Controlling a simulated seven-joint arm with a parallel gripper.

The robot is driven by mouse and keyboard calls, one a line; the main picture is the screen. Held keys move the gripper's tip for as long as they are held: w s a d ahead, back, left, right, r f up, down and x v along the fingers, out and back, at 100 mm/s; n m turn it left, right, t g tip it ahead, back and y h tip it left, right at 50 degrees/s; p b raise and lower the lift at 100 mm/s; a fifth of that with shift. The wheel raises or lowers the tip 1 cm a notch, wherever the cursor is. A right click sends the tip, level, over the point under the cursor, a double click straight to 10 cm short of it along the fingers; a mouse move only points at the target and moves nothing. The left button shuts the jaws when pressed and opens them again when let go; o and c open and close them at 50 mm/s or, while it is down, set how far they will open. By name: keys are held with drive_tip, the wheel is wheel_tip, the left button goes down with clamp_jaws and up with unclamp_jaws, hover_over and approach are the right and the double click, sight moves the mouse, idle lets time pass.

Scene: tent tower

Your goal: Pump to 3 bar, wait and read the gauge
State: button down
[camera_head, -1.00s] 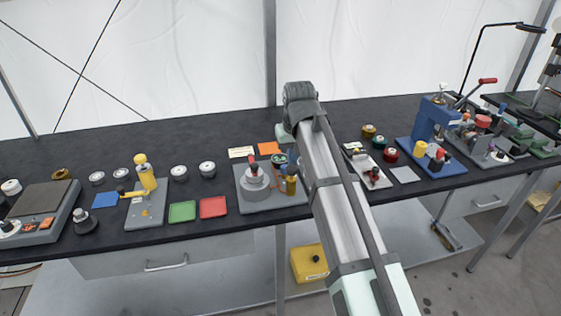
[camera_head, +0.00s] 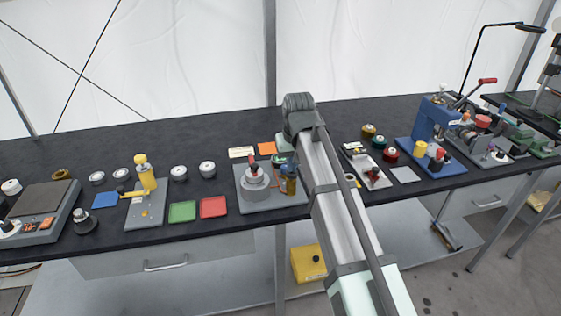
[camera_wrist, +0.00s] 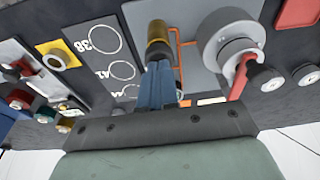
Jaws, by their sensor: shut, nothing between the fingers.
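A grey base plate (camera_head: 262,205) stands on the bench. It carries a round grey stepped body (camera_head: 256,183) with a red lever (camera_wrist: 239,78) and a brass upright cylinder (camera_wrist: 159,42), joined by thin orange lines. In the head view, the brass cylinder (camera_head: 290,187) is at the plate's right. My gripper (camera_wrist: 158,72) is shut and empty, its blue fingertips right at the brass cylinder and covering part of it. I cannot tell whether they touch.
Green (camera_head: 182,211) and red (camera_head: 213,207) mats lie left of the plate. A yellow-topped device (camera_head: 147,178) stands further left. Right of my arm are a small tray (camera_head: 368,168), several spools and a blue press (camera_head: 432,122). A yellow box (camera_head: 309,262) sits below the bench.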

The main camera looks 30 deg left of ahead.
drive_tip(key=shift+f, duration=0.45)
drive_tip(key=shift+r, duration=0.1)
drive_tip(key=shift+r, duration=1.7)
drive_tip(key=shift+f, duration=0.1)
drive_tip(key=shift+f, duration=1.65)
drive_tip(key=shift+r, duration=1.75)
drive_tip(key=shift+f, duration=0.2)
